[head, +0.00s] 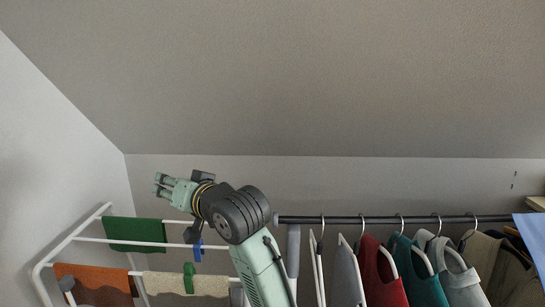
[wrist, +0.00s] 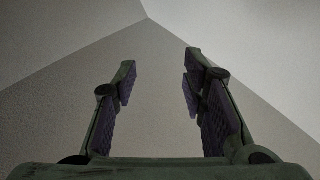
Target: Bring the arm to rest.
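My gripper (head: 160,187) is raised at the left of the head view, at the end of my green and dark grey arm. It points left, above and in front of a white drying rack. In the wrist view my gripper (wrist: 158,85) has its two fingers wide apart, with dark purple pads facing each other. Nothing is between the fingers. Only bare wall and sloped ceiling show beyond them. The lower part of my arm runs out of the bottom of the head view.
The white drying rack (head: 90,239) holds a green cloth (head: 135,231), an orange-brown cloth (head: 95,275) and a beige cloth (head: 205,283). A dark clothes rail (head: 345,220) with several hanging garments stands to the right. The space above is clear up to the sloped ceiling (head: 300,80).

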